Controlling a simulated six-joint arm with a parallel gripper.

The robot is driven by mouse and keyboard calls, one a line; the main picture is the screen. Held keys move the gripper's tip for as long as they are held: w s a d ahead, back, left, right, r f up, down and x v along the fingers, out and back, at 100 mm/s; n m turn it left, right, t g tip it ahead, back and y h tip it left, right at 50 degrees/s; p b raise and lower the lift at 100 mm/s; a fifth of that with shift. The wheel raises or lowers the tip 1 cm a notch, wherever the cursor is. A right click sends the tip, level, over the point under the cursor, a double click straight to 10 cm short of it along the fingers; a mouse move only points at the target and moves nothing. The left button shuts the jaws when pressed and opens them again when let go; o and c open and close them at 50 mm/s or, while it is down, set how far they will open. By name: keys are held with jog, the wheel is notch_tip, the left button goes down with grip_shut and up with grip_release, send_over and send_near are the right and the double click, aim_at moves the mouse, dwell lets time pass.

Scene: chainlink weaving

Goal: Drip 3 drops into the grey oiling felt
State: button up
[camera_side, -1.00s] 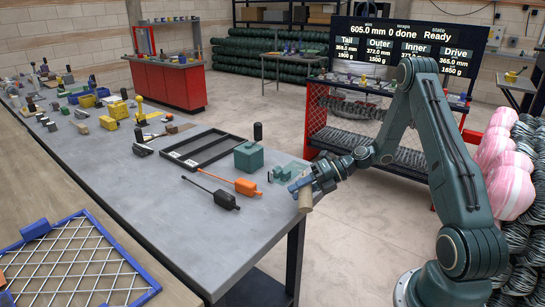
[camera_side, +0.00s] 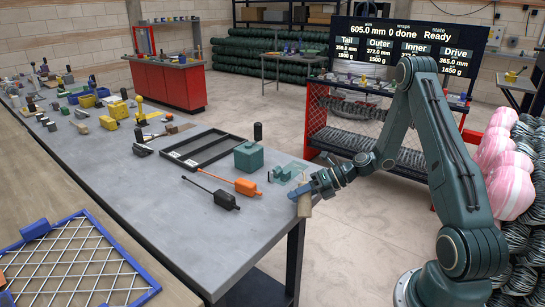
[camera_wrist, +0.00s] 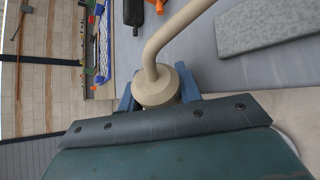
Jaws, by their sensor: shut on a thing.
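My gripper (camera_side: 306,190) is shut on a beige oiler (camera_side: 304,206) just off the near right corner of the grey bench. In the wrist view the oiler (camera_wrist: 156,88) sits between the blue fingers (camera_wrist: 160,95), with its bent spout reaching up and to the right. A speckled grey slab (camera_wrist: 268,24), which looks like the oiling felt, lies at the upper right of the wrist view, apart from the visible spout. The spout's tip is outside that view, and no drop is visible. I cannot pick out the felt for certain in the side view.
The bench (camera_side: 215,255) holds an orange tool (camera_side: 246,187), a black tool (camera_side: 226,200), a green block with a black knob (camera_side: 249,155) and a black frame (camera_side: 205,148). A blue-edged mesh panel (camera_side: 75,262) lies front left. The bench's front part is clear.

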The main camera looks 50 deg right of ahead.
jog(key=shift+r, duration=3.25)
jog(key=n+t+h, duration=0.1)
jog(key=n+h, duration=0.1)
jog(key=shift+n+t, duration=0.3)
jog(key=shift+n, duration=0.1)
jog(key=shift+n+t+h, duration=1)
jog(key=shift+n+h, duration=0.1)
jog(key=shift+n, duration=0.4)
jog(key=shift+w+a, duration=0.1)
jog(key=w+a+r, duration=0.2)
jog(key=a+r, duration=0.1)
jog(key=a, duration=0.4)
jog(key=w+a+r, duration=0.3)
jog(key=a, duration=0.3)
jog(key=shift+w+a+r, duration=0.15)
jog(key=shift+a+r, duration=0.2)
jog(key=shift+a, duration=0.05)
